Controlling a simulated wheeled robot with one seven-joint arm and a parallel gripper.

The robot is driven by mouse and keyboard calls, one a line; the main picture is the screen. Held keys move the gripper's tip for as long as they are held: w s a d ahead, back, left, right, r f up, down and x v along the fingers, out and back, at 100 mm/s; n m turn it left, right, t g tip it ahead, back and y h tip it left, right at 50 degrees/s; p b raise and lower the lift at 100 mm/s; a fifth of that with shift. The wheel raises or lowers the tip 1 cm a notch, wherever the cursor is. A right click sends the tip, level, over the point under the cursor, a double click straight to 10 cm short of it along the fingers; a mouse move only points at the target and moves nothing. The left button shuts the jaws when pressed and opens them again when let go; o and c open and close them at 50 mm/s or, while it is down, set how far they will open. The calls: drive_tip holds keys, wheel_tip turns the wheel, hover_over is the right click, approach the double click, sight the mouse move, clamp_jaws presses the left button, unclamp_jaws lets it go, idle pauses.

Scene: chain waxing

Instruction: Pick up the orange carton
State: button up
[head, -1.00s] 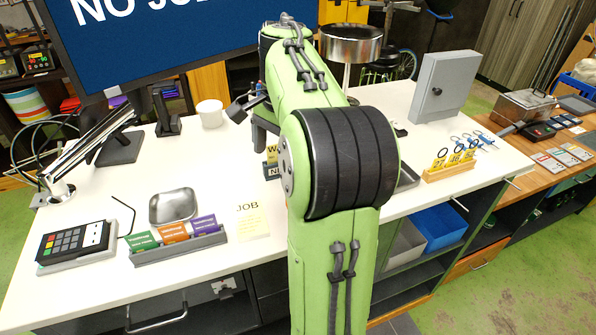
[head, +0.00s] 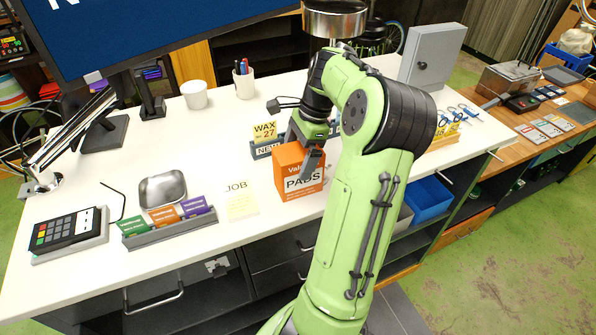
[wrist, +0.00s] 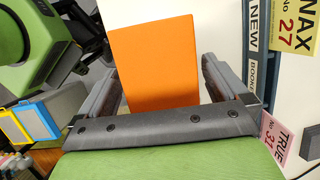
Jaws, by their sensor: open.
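The orange carton (head: 298,171), printed with "PADS", stands upright on the white bench near its front edge. My gripper (head: 310,158) is at the carton from above, with one dark finger in front of the printed face. In the wrist view, the plain orange top of the carton (wrist: 155,62) lies between the two grey fingers of my open gripper (wrist: 160,85). The fingers stand on either side of it. I cannot tell whether either one touches it.
A yellow "WAX 27" card (head: 265,132) stands in a dark holder behind the carton. A JOB note (head: 241,202) and a rack of small coloured boxes (head: 170,232) are to the left. A pen cup (head: 244,83) stands farther back.

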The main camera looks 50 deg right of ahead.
drive_tip(key=shift+x, duration=1.1)
drive_tip(key=shift+f, duration=0.25)
drive_tip(key=c, duration=1.1)
